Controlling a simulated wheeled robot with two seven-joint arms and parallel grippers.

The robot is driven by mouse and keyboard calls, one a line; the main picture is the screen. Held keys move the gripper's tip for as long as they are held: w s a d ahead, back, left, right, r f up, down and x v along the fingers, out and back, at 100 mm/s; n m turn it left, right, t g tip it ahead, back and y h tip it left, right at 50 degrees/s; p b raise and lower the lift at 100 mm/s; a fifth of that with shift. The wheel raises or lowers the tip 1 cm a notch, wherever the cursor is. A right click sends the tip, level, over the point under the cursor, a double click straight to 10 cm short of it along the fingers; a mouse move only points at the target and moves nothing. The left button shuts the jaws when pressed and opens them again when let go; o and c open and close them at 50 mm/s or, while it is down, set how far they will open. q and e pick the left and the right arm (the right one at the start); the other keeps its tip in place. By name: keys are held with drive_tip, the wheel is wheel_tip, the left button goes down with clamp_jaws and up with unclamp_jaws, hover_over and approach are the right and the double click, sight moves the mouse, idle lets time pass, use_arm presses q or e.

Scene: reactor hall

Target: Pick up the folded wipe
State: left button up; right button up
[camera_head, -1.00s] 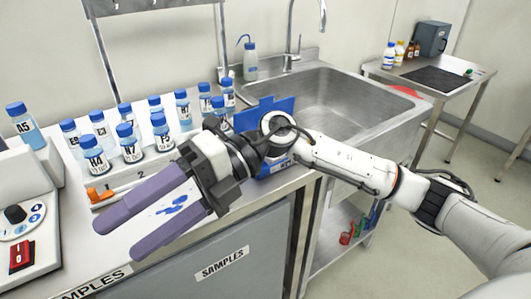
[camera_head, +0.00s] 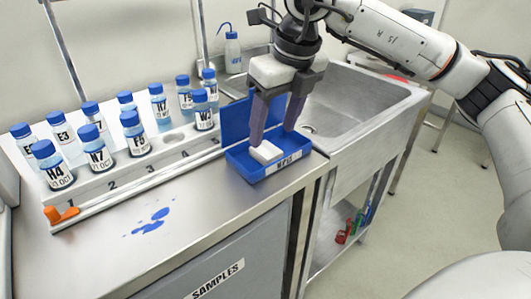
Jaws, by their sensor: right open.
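The folded wipe (camera_head: 266,152) is a small white block lying in a blue open box (camera_head: 256,178) with a raised blue lid behind it and a white label on its front. My right gripper (camera_head: 273,139) points down over the box from above, with its two purple fingers apart. Its fingertips are close to the wipe, one at its back left and one to its right. I cannot tell whether they touch it. My left gripper is not in view.
A rack (camera_head: 120,182) with several blue-capped bottles stands left of the box. A blue spill (camera_head: 152,221) lies on the steel counter. A sink (camera_head: 345,105) is at the right. An orange clip (camera_head: 62,214) sits at the rack's left end.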

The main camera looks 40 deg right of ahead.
sight(266, 149)
drive_tip(key=shift+w+x, duration=0.15)
drive_tip(key=shift+x, duration=1.35)
drive_tip(key=shift+w+x, duration=0.15)
drive_tip(key=shift+x, duration=1.35)
drive_tip(key=shift+r, duration=0.1)
drive_tip(key=c, duration=1.1)
